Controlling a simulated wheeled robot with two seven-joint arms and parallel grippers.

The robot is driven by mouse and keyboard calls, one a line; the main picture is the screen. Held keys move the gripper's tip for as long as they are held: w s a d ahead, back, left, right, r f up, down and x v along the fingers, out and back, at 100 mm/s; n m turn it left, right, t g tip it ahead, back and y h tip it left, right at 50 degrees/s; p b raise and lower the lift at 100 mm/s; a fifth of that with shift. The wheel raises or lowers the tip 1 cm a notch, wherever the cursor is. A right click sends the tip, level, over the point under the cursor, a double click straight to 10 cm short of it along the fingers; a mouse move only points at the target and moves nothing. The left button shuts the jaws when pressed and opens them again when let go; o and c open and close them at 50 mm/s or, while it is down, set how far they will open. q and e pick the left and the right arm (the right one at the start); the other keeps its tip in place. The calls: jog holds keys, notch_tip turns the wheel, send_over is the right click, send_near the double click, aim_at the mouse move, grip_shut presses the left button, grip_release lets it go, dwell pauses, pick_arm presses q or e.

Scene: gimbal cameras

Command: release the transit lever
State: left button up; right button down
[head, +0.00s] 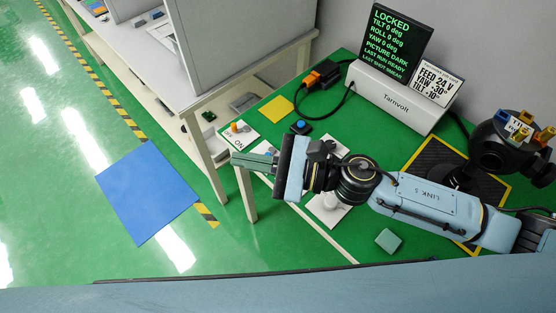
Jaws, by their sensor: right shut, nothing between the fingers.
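The right gripper (248,161) reaches in from the right over the left end of the green bench, its fingers shut and empty, pointing left. Just above the fingertips is a white plate marked OFF and ON with an orange knob (235,127); the fingers look apart from it. The dark gimbal unit (497,150) stands at the right, with blue, yellow and orange parts (526,127) on top. I cannot tell which part is the transit lever. The screen (391,40) reads LOCKED, tilt, roll and yaw 0 deg, picture dark. My left gripper is not in view.
A white Tarnvolt box (396,96) and a FEED 24 V card (437,86) stand at the back. A blue button (301,126), yellow square (277,108) and orange connector (320,74) with black cable lie nearby. A teal block (388,240) lies in front of my right arm.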

jog(key=w+d+f+m+t+h, duration=0.1)
jog(key=d+f+m+h, duration=0.2)
jog(key=f+m, duration=0.1)
jog(key=w+d+f+m+t+h, duration=0.1)
jog(key=d+f+m+t+h, duration=0.1)
jog(key=d+f+m+h, duration=0.2)
jog(key=w+d+f+m+t+h+p, duration=0.1)
jog(key=d+f+m+t+h, duration=0.1)
jog(key=f, duration=0.4)
jog(key=shift+w+d+m+h, duration=0.15)
jog(key=shift+d+m+h, duration=0.2)
jog(key=shift+d+m, duration=0.2)
jog(key=shift+w+d+m+h, duration=0.15)
jog(key=shift+d+m+h, duration=0.25)
jog(key=shift+d, duration=0.2)
jog(key=b+x, duration=0.2)
jog(key=x, duration=0.8)
jog(key=shift+a+r, duration=0.1)
